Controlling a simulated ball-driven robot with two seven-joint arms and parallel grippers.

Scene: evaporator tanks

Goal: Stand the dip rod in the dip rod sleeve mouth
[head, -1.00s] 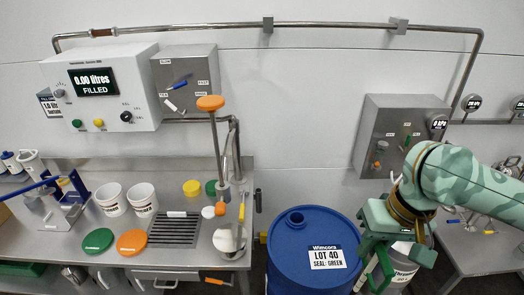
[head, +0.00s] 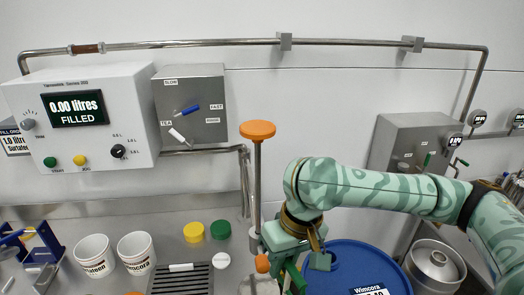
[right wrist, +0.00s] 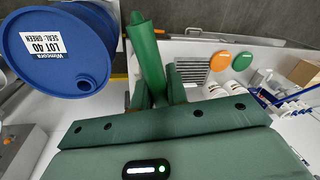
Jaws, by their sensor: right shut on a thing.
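My right gripper (head: 288,280) points down beside the blue drum, at the bottom of the head view. In the right wrist view its fingers (right wrist: 160,97) are shut on a thick green rod-shaped piece (right wrist: 147,58), which I take for the dip rod. The piece sticks out past the fingers, between the drum and the counter; how far it reaches below is hidden. I cannot make out the dip rod sleeve mouth for certain. An upright metal post with an orange cap (head: 258,130) stands just left of the gripper. My left gripper is not in view.
The blue drum (head: 350,262) stands right of the counter. A steel vessel (head: 437,265) is at the right.

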